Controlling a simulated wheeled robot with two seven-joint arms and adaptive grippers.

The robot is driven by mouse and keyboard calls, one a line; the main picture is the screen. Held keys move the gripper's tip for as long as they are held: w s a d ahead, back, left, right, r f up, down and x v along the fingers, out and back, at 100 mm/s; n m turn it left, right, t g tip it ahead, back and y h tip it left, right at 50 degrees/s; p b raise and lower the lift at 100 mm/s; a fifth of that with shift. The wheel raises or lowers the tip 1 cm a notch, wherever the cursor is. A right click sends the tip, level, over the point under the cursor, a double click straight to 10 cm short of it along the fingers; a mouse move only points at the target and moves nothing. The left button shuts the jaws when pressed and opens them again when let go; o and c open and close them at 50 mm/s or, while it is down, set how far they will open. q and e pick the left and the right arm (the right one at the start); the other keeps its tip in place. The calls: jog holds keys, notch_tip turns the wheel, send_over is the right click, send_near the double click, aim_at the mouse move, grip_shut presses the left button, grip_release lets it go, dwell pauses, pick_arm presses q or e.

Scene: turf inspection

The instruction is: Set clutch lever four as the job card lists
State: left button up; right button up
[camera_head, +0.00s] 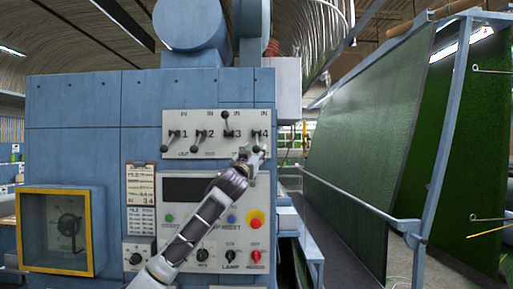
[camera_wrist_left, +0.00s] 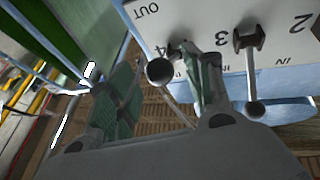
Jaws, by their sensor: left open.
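The lever plate (camera_head: 217,152) carries levers 1 to 4, with IN along the top and OUT below. Lever four (camera_head: 257,143) is at the plate's right end, its knob hanging down toward OUT. Lever three (camera_head: 225,117) points up toward IN; levers one (camera_head: 165,147) and two (camera_head: 195,148) point down. My left gripper (camera_head: 250,156) is open at lever four. In the left wrist view, the knob of lever four (camera_wrist_left: 160,71) lies between the spread fingers, with no clear grip. The job card (camera_head: 140,185) hangs below lever one; its print is mostly too small to read. My right gripper is out of view.
Below the levers sits a control panel with a dark display, buttons and a red knob on yellow (camera_head: 255,221). A yellow-framed dial box (camera_head: 61,231) is at the left. Green turf on a blue frame (camera_head: 375,130) stands to the right, beyond a gap.

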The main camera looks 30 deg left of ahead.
aim_at(257, 141)
pick_arm(q)
jog(key=shift+p+x, duration=0.55)
jog(key=shift+x, duration=0.95)
grip_shut()
